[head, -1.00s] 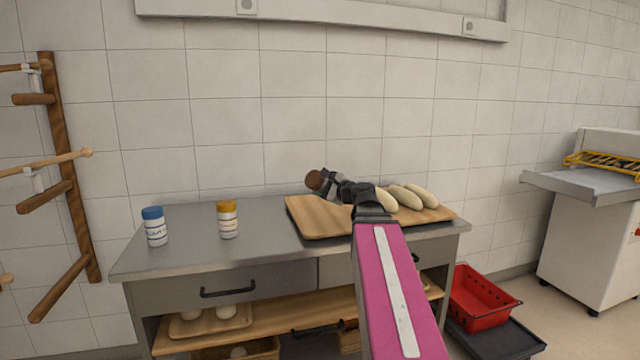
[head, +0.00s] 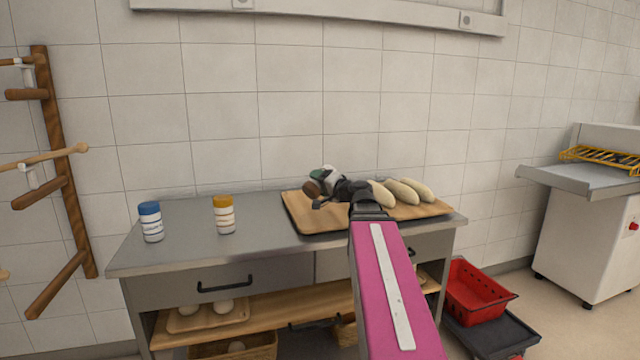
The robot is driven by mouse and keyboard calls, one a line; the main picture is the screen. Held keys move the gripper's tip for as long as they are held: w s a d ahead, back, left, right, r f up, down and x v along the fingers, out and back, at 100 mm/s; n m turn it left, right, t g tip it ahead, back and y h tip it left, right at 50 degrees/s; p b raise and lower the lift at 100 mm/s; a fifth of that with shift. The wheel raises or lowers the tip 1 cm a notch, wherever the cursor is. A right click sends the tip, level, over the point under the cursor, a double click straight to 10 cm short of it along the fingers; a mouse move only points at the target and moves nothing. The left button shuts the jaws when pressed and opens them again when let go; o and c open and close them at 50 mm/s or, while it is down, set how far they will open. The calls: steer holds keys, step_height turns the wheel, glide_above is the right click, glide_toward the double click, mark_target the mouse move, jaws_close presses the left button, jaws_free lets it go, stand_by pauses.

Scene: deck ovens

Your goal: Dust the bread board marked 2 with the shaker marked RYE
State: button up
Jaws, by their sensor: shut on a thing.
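My gripper (head: 322,190) is above the left part of a wooden board (head: 300,218) on the metal table. It is shut on a small shaker (head: 331,174) with a white body and a green end, held tilted. The gripper hides part of the shaker, and no RYE label can be read. Several pale loaves (head: 408,191) lie on the board, right of my gripper. My arm covers part of the board, and no number 2 can be made out on it.
A blue-capped shaker (head: 151,222) and a yellow-capped shaker (head: 224,214) stand upright on the left of the table (head: 180,254). A wooden rack (head: 66,190) is at the left wall.

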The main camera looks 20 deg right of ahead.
steer(key=shift+w+d+n, duration=0.1)
steer(key=shift+d+n, duration=0.05)
steer(key=shift+n, duration=0.15)
steer(key=w+d, duration=0.2)
steer(key=d, duration=0.8)
steer(key=w+d, duration=0.2)
steer(key=d, duration=0.7)
steer(key=shift+w+a, duration=2.1)
steer(key=shift+a, duration=2.85)
steer(key=shift+w+a, duration=2.05)
steer(key=shift+a, duration=2.9)
steer(key=shift+w+d, duration=1.9)
steer(key=shift+d, duration=1.7)
steer(key=s+a+r+m, duration=0.1)
steer(key=a+r+m, duration=0.1)
steer(key=m, duration=1)
steer(key=s+a+r+m, duration=0.1)
steer(key=a+r+m, duration=0.1)
steer(key=m, duration=1)
steer(key=shift+s+a+r, duration=0.25)
steer(key=shift+r, duration=0.45)
